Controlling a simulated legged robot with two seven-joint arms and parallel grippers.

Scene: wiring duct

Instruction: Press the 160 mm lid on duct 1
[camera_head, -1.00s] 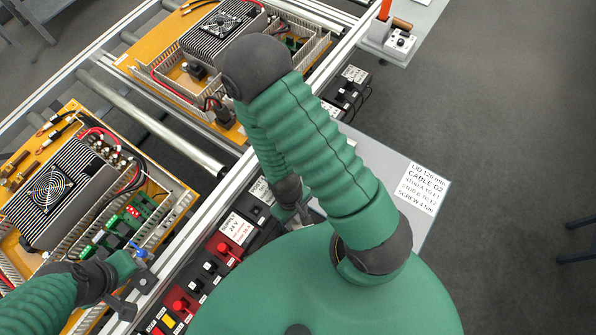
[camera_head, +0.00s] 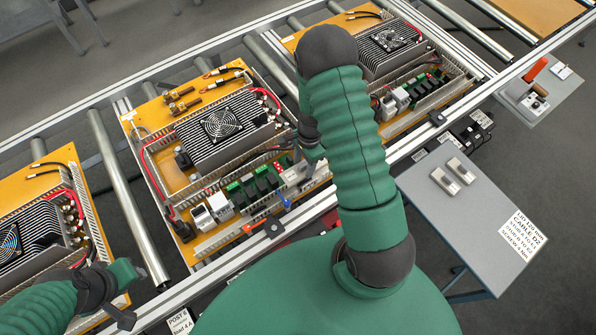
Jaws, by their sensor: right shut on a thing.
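My right gripper (camera_head: 305,152) is partly hidden behind my own green arm, above the right front part of the middle orange board (camera_head: 177,178). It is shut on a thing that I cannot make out. Grey slotted wiring ducts (camera_head: 222,238) edge this board; I cannot tell which one is duct 1. I cannot single out the 160 mm lid.
The middle board carries a finned heatsink with a fan (camera_head: 221,122) and green terminals. Similar boards stand left (camera_head: 65,160) and right (camera_head: 345,20) on the roller conveyor. A metal rail (camera_head: 185,290) runs along its front.

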